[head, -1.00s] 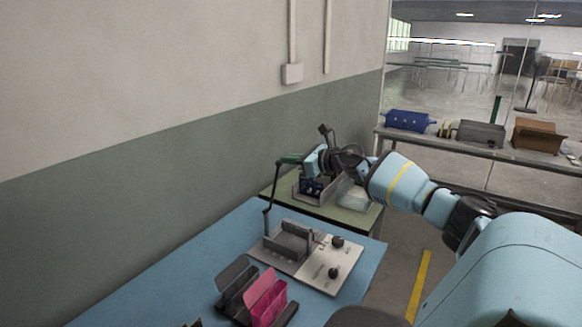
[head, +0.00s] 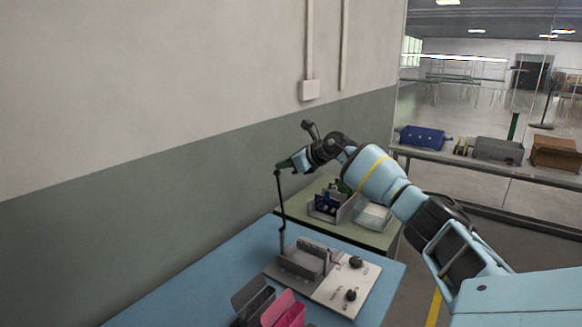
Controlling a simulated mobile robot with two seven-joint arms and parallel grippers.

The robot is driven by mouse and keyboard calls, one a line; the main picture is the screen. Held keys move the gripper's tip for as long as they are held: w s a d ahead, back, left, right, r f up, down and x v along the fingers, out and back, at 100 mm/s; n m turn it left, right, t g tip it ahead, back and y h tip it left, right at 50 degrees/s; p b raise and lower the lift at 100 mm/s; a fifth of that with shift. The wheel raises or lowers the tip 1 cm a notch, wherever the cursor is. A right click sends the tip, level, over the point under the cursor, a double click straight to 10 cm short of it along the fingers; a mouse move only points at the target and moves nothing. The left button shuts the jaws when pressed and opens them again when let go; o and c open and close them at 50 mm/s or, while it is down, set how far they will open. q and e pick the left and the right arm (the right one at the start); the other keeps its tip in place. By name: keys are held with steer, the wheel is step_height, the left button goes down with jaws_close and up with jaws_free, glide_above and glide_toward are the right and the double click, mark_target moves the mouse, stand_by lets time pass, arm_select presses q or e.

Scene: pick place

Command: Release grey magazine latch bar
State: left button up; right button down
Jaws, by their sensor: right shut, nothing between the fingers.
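A thin dark bar (head: 281,215) rises from the left side of the fixture (head: 330,294) on the blue table. Its upper end meets a small green piece at the tip of my right gripper (head: 289,162). My right gripper is shut, above and behind the fixture; whether it touches the bar is too small to tell. A grey slotted block (head: 304,259) sits on the fixture's back part. A dark grey holder (head: 254,302) stands at the front table edge, cut off by the frame, beside a pink one (head: 284,311). My left gripper is out of view.
The fixture plate has two black knobs, one of them (head: 356,262) at the back. Behind it, a green-topped table (head: 376,237) holds a bin (head: 331,207) of small parts and a clear tray (head: 373,217). A wall runs along the left. The blue table's left part is bare.

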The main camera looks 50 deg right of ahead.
steer(key=shift+w+a+r, duration=0.1)
steer(key=shift+w+r, duration=0.05)
steer(key=shift+w, duration=0.6)
steer(key=shift+w+f+g, duration=0.2)
steer(key=shift+w+g, duration=0.5)
steer(key=shift+w, duration=0.25)
steer(key=shift+a, duration=0.1)
steer(key=v, duration=0.7)
steer(key=shift+s+r, duration=0.2)
steer(key=shift+r, duration=0.05)
steer(key=shift+s, duration=0.1)
